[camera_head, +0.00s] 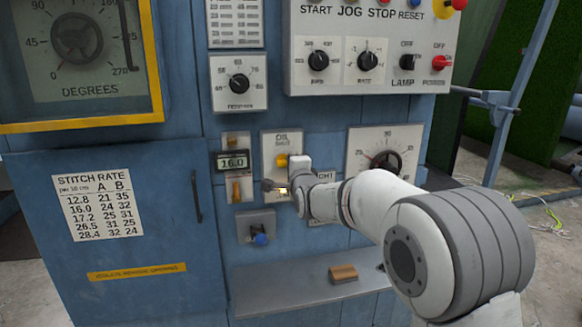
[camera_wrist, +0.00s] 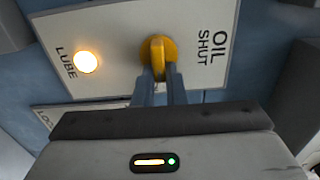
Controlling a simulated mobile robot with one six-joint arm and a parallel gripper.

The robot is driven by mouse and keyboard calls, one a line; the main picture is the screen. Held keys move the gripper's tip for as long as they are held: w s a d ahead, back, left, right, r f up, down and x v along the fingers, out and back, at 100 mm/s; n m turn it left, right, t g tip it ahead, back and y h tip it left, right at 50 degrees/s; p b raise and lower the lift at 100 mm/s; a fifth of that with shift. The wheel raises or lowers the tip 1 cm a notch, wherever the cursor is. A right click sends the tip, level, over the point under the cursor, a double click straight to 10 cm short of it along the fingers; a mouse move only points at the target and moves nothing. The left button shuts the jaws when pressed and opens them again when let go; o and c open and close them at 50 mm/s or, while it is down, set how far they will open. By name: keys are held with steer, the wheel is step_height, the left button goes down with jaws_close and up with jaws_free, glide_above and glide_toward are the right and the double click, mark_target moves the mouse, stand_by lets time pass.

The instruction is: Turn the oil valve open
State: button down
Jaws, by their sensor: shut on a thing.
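The oil valve is a yellow knob (camera_wrist: 158,48) on a pale plate (camera_wrist: 112,30) marked OIL SHUT, seen close up and rotated in the wrist view. In the head view the yellow knob (camera_head: 282,160) shows just left of the white end of my arm. My gripper (camera_wrist: 160,76) has its two blue-grey fingers on either side of the yellow handle and is shut on it. The fingers hide part of the handle, and I cannot tell its exact angle. In the head view my fingertips are not clear.
A lit LUBE lamp (camera_wrist: 85,62) is on the same plate. A shelf (camera_head: 290,290) with a brown block (camera_head: 343,273) juts out below.

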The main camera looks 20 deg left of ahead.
steer(key=c, duration=1.5)
jaws_free()
steer(key=v, duration=0.8)
steer(key=shift+w, duration=0.1)
